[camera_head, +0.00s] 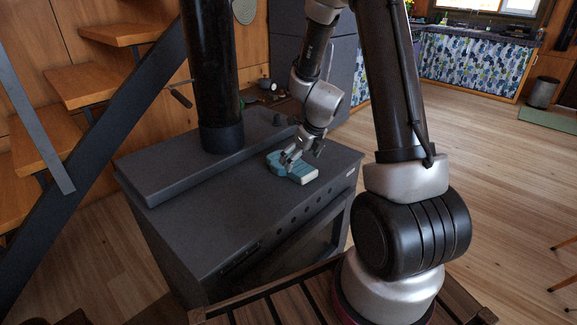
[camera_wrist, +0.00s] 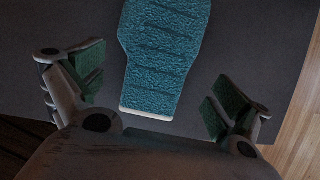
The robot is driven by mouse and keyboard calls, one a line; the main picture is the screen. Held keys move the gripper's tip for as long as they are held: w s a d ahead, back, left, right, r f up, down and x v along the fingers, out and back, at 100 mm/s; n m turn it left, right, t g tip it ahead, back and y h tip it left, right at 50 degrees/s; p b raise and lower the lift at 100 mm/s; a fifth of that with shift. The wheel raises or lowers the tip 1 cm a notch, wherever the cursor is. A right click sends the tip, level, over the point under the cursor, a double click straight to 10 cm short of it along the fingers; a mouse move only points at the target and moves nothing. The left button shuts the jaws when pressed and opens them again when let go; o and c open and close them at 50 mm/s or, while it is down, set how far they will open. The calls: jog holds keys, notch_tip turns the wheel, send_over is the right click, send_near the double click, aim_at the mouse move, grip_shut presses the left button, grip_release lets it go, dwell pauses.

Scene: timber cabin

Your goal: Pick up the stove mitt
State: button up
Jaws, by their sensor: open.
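The stove mitt (camera_head: 297,173) is blue-teal with a white cuff edge and lies flat on top of the dark grey stove (camera_head: 210,205), near its right end. In the wrist view the mitt (camera_wrist: 163,55) is ribbed and runs from the top edge down to its white cuff. My gripper (camera_head: 304,152) is just above the mitt in the head view. In the wrist view my gripper (camera_wrist: 152,92) is open, with one green-padded finger on each side of the mitt and gaps between pads and mitt. The mitt's far end is cut off by the wrist frame.
A black stovepipe (camera_head: 212,80) rises from the raised back part of the stove, left of the mitt. Wooden stairs (camera_head: 75,95) with a dark stringer stand at the left. Open plank floor (camera_head: 480,160) lies to the right.

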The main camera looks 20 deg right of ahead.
aim_at(296, 165)
jog(key=x, duration=0.3)
jog(key=shift+w+f, duration=0.2)
jog(key=shift+f, duration=0.05)
jog(key=shift+c, duration=0.2)
jog(key=shift+s, duration=0.1)
jog(key=c, duration=0.8)
